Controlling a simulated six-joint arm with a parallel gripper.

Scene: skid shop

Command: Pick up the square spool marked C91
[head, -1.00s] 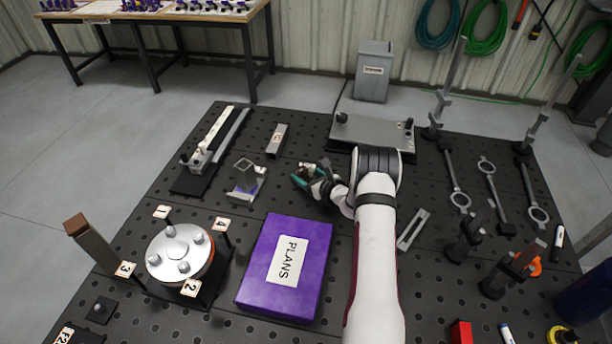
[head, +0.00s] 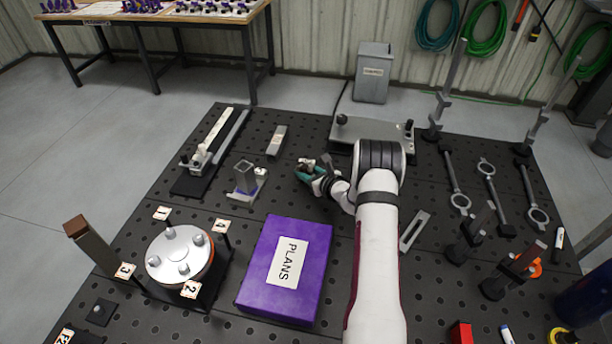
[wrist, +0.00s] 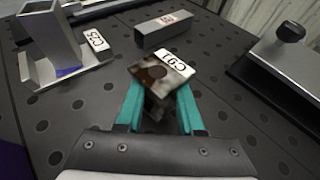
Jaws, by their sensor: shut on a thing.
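The square spool marked C91 (wrist: 158,74) is between the teal fingers of my gripper (wrist: 158,105) in the wrist view. It has a mottled brown-grey flat top with a dark round spot, and its white C91 tag faces up at the far edge. My gripper is shut on it. In the head view my gripper (head: 308,172) is over the black perforated table, right of the spool stand. The fingers hide most of the spool there. Its height above the table is hard to tell.
A stand tagged C25 (wrist: 95,40) with a square tube is at upper left in the wrist view. A grey rectangular bar (wrist: 166,29) lies beyond the spool. A grey plate with black knobs (head: 372,132) stands behind my arm. The purple PLANS box (head: 302,248) lies nearer.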

